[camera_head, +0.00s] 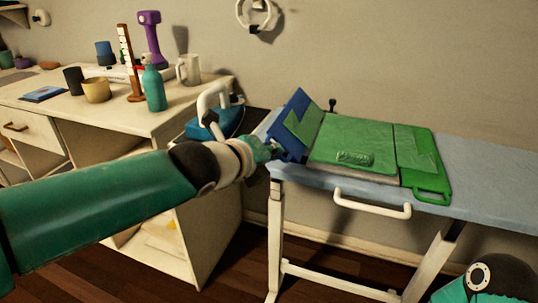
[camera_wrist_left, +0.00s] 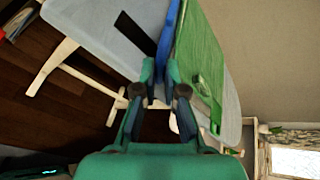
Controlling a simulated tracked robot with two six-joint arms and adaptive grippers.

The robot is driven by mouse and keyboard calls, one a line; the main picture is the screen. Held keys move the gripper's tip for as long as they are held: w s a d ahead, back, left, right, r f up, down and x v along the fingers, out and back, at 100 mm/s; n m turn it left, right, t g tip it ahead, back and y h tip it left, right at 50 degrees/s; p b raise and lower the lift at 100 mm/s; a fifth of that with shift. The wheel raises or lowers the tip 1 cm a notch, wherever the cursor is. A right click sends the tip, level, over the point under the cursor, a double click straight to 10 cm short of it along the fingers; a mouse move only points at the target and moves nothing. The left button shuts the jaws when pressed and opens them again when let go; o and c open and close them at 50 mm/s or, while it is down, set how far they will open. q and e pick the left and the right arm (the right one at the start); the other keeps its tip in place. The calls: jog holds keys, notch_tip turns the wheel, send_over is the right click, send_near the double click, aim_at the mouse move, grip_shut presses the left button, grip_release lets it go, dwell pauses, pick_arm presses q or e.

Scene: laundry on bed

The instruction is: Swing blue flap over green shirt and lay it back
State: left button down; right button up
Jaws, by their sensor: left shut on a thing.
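The blue flap (camera_head: 291,112) stands raised and tilted at the left side of the folding board, with a piece of green cloth on its inner face. My left gripper (camera_head: 273,151) is shut on the near edge of this flap. In the left wrist view, the fingers (camera_wrist_left: 160,76) close around the blue flap (camera_wrist_left: 169,28). The green shirt (camera_head: 350,136) lies flat over the board's middle, and it also shows in the left wrist view (camera_wrist_left: 203,62). Another part of the shirt covers the green flap (camera_head: 433,187) at the right. My right gripper is not in view.
The board rests on a pale blue ironing-board-like table (camera_head: 480,160) with a white rail (camera_head: 372,207) at its front. A desk (camera_head: 125,118) with a teal bottle (camera_head: 153,88), mugs and other items stands left. Free tabletop lies right of the board.

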pick_arm(q)
jog(key=s+d+r+m+t+y+p, duration=0.2)
jog(key=d+m+y+p, duration=0.5)
jog(key=m, duration=0.4)
jog(key=shift+s+d+r+t+y, duration=0.25)
jog(key=shift+d+r+t+y, duration=0.2)
jog(key=shift+d+t, duration=0.35)
jog(key=shift+d, duration=0.1)
dwell(0.4)
jog(key=c, duration=1.2)
grip_release()
jog(key=shift+c, duration=0.2)
